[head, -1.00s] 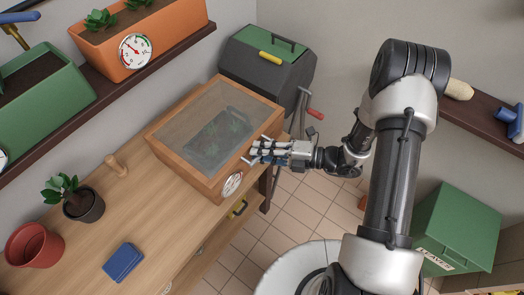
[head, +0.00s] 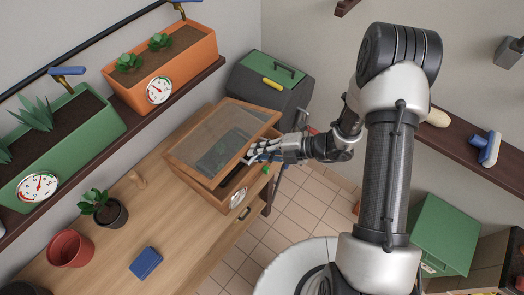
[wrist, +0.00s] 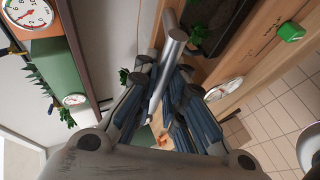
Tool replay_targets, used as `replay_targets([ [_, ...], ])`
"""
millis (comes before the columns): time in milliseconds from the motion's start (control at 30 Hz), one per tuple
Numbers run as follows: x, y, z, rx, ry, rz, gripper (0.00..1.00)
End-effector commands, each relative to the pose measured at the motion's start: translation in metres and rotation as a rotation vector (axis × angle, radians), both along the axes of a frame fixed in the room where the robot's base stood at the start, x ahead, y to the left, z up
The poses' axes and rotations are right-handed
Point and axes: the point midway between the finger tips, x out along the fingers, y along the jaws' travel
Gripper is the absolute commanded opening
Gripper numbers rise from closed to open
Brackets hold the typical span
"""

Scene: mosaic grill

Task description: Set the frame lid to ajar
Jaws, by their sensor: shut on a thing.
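The frame lid (head: 216,131), a wooden frame with a clear pane, is tilted partly open in the head view. Its front edge is raised above the wooden box (head: 231,193), and a dark gap shows between them. My gripper (head: 262,152) is at the lid's front edge. In the wrist view, my gripper (wrist: 170,98) is shut around a grey metal bar handle (wrist: 173,50). A dark tray with green plants shows through the pane and the gap. The far hinge side of the lid is hard to make out.
The box stands on a wooden bench (head: 120,245) with a peg, a potted plant (head: 104,210), a red pot (head: 70,248) and a blue block (head: 146,263). A shelf with orange (head: 190,55) and green planters runs above. A composter-like bin (head: 262,95) stands behind the box.

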Motion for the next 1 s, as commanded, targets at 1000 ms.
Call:
replay_targets([
  [1000,0.009,0.01,0.031,-0.005,0.002,-0.001,0.31],
])
